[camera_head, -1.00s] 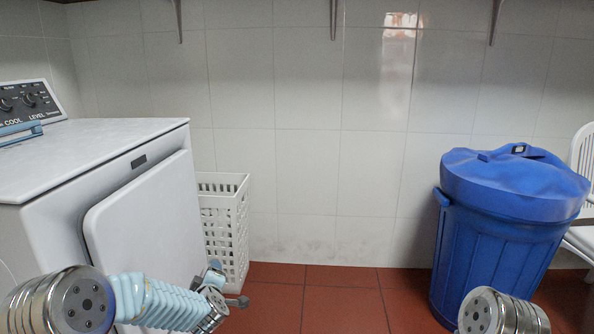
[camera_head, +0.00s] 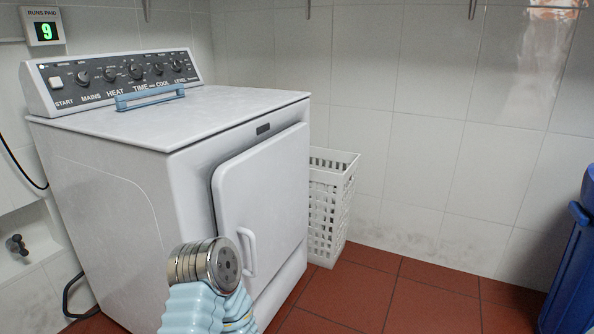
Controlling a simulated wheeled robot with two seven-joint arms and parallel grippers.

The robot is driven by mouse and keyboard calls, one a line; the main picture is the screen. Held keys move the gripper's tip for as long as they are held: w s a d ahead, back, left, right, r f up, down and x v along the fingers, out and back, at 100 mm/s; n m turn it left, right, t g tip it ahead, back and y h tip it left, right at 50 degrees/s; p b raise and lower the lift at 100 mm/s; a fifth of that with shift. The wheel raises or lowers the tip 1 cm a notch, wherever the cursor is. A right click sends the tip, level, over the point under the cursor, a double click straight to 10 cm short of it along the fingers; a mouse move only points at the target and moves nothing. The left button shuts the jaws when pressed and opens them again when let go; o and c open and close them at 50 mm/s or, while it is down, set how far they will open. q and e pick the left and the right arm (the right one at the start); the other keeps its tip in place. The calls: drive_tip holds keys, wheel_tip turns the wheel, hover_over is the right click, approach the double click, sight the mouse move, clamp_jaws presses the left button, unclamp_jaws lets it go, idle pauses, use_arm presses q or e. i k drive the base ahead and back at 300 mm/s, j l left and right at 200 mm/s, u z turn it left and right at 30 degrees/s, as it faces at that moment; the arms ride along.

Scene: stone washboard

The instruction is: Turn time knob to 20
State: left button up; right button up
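The TIME knob (camera_head: 136,72) is a small dark round knob in the middle of the black control panel (camera_head: 120,76) on the white machine (camera_head: 105,165). It stands above the TIME label, between the HEAT knob (camera_head: 109,75) and the COOL knob (camera_head: 157,69). Its pointer and scale are too small to read. Part of one of my arms, a metal joint with light blue ribbing, shows low in front of the machine, well away from the panel. Neither gripper's fingers are in view.
A light blue handle (camera_head: 150,96) stands on the machine's top below the knobs. A wall display (camera_head: 43,30) shows a green 9. A white basket (camera_head: 331,205) stands right of the machine, a blue bin (camera_head: 572,270) at the right edge. Red floor between is clear.

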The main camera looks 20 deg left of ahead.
sight(135, 71)
drive_tip(key=u, duration=1.4)
drive_tip(key=j+z, duration=0.2)
drive_tip(key=z, duration=0.7)
drive_tip(key=j+z, duration=0.25)
drive_tip(key=j, duration=0.2)
drive_tip(key=k+j+z, duration=0.25)
drive_tip(key=j, duration=0.15)
drive_tip(key=j+z, duration=0.25)
drive_tip(key=j, duration=0.15)
drive_tip(key=k+j+z, duration=0.3)
drive_tip(key=i+j, duration=0.05)
drive_tip(key=i, duration=0.05)
